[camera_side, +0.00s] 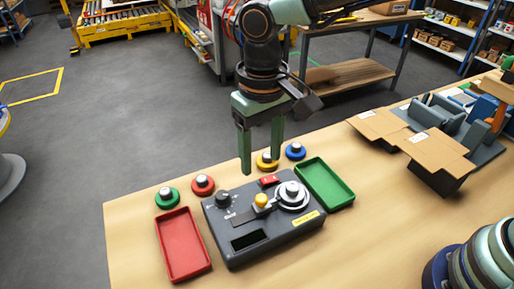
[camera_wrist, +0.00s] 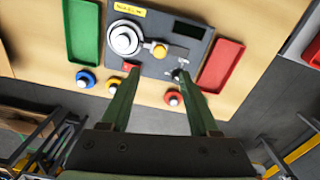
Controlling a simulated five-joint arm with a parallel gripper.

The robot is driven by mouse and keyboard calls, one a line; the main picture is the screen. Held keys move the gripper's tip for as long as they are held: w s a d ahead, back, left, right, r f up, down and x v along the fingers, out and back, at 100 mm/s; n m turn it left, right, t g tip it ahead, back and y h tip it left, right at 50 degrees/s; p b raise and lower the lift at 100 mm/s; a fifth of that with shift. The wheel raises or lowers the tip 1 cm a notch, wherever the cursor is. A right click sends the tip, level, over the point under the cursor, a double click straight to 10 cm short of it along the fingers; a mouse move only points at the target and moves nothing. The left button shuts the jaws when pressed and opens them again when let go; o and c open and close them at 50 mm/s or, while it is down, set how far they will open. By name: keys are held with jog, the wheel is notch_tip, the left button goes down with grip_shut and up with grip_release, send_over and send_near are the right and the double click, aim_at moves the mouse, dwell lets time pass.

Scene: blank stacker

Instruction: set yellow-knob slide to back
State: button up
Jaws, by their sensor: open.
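The yellow knob (camera_side: 261,200) stands on a slide plate on the dark grey control box (camera_side: 221,243). It sits at the end of the plate nearer the round silver dial (camera_side: 292,196). The yellow knob also shows in the wrist view (camera_wrist: 159,50), just beyond my fingertips. My gripper (camera_side: 261,166) is open and empty, pointing down above the back edge of the box. In the wrist view my gripper (camera_wrist: 157,72) has its fingers wide apart, near the red switch and the black knob. Neither finger appears to touch the yellow knob.
A black knob (camera_side: 222,198) and a red switch (camera_side: 268,180) are on the box near the slide. A red tray (camera_side: 183,245) lies left and a green tray (camera_side: 325,183) right. Several coloured round buttons, such as the red one (camera_side: 203,185), stand behind. Cardboard boxes (camera_side: 435,150) are farther right.

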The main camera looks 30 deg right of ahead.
aim_at(261, 197)
notch_tip(261, 197, down, 10)
jog(key=shift+f, duration=0.25)
jog(key=shift+c, duration=0.4)
grip_shut()
jog(key=shift+r, duration=0.1)
dwell(1.1)
